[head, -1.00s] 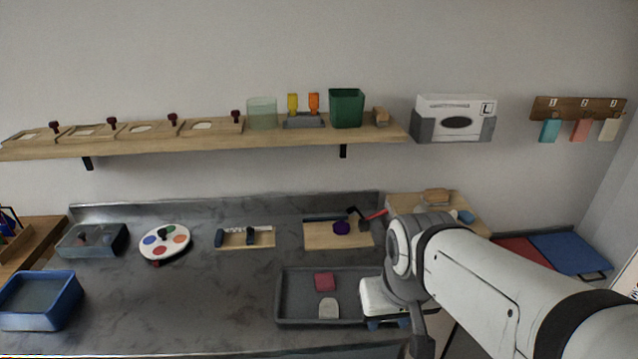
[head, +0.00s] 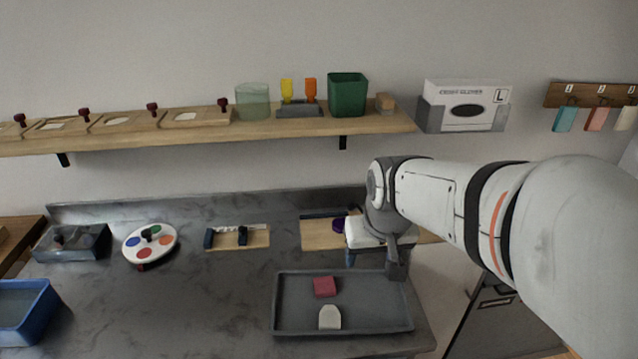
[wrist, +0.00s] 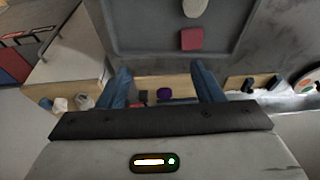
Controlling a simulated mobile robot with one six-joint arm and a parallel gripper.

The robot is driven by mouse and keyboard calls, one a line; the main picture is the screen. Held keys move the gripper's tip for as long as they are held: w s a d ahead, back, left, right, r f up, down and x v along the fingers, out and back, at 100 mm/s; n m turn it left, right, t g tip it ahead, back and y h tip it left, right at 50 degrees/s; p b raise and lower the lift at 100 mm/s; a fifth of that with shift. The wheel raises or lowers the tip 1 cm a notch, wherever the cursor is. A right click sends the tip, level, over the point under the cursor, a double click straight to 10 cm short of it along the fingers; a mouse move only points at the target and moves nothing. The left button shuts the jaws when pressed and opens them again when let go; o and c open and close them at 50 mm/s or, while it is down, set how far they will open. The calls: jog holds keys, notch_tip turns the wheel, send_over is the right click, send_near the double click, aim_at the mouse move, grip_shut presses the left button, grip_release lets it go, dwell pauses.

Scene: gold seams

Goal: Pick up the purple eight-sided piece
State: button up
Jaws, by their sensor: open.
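A small purple piece (head: 338,225) sits on a light wooden board (head: 315,237) at the back of the counter. My arm partly covers it in the head view, and I cannot count its sides. In the wrist view the purple piece (wrist: 164,93) shows between my two blue fingers, close to the gripper's dark front edge. My gripper (wrist: 163,75) is open with nothing between its fingers. In the head view my gripper (head: 352,259) hangs in front of the board, apart from the piece as far as I can see.
A grey tray (head: 398,314) in front holds a red block (head: 324,287) and an off-white piece (head: 330,318). Left of the board are another wooden board (head: 225,241) and a round paint palette (head: 150,244). A shelf (head: 290,124) runs above. The counter's middle left is clear.

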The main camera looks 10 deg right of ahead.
aim_at(341, 223)
jog(key=w+f+b, duration=0.1)
jog(key=w+f, duration=0.2)
jog(key=w, duration=0.5)
jog(key=w+f+t+b, duration=0.1)
jog(key=w+f, duration=0.3)
jog(key=w, duration=0.4)
jog(key=w+f+t+b, duration=0.1)
jog(key=w+f+b, duration=0.2)
jog(key=w, duration=0.5)
jog(key=shift+w+d+f, duration=0.25)
jog(key=shift+d+f, duration=0.05)
jog(key=shift+d, duration=0.05)
jog(key=shift+t, duration=0.3)
jog(key=x, duration=0.8)
jog(key=shift+w+a+r, duration=0.1)
jog(key=shift+w+a, duration=0.05)
jog(key=c, duration=0.8)
jog(key=shift+r, duration=0.2)
